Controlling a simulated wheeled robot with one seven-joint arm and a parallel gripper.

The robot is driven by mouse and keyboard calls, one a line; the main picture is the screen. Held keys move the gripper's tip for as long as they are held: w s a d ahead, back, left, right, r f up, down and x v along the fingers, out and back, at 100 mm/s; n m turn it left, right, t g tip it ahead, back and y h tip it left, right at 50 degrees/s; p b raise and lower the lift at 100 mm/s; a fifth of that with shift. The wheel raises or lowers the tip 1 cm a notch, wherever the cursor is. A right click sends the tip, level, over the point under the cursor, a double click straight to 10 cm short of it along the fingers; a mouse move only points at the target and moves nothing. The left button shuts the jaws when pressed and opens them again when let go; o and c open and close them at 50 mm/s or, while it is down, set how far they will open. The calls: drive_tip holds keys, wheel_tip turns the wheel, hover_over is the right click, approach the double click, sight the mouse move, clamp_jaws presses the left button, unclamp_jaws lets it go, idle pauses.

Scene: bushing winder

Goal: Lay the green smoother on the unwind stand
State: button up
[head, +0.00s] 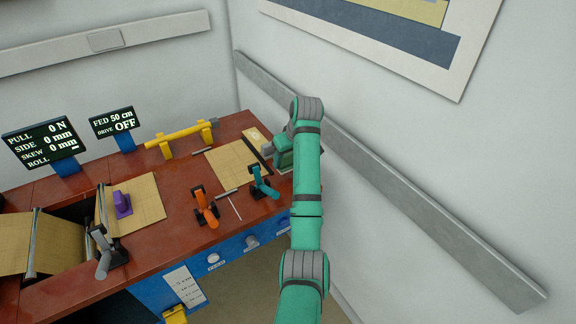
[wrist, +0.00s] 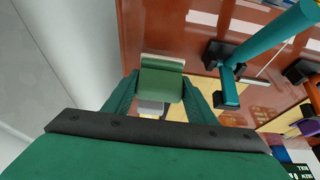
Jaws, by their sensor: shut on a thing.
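The green smoother (wrist: 160,86) is a small green block with a paler top edge. It sits between the two fingers of my gripper (wrist: 158,98), which is shut on it, above the red-brown bench top. In the head view my gripper (head: 284,152) is at the right end of the bench, partly hidden by my arm; the smoother cannot be made out clearly there. No part is labelled as the unwind stand, and I cannot tell which it is. A yellow bar (head: 182,134) rests on yellow brackets at the back of the bench.
A teal lever (head: 263,184) stands close to my gripper and also shows in the wrist view (wrist: 230,90). An orange lever (head: 206,208), a purple block (head: 122,204) on tan sheet and a grey lever (head: 104,254) lie further left. The wall is close on the right.

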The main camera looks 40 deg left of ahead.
sight(288, 166)
drive_tip(key=shift+w+f, duration=0.45)
drive_tip(key=shift+f, duration=1.5)
drive_tip(key=shift+f, duration=0.2)
drive_tip(key=o, duration=1.1)
drive_tip(key=shift+o, duration=0.2)
drive_tip(key=v, duration=1.2)
drive_tip(key=shift+d+r, duration=0.1)
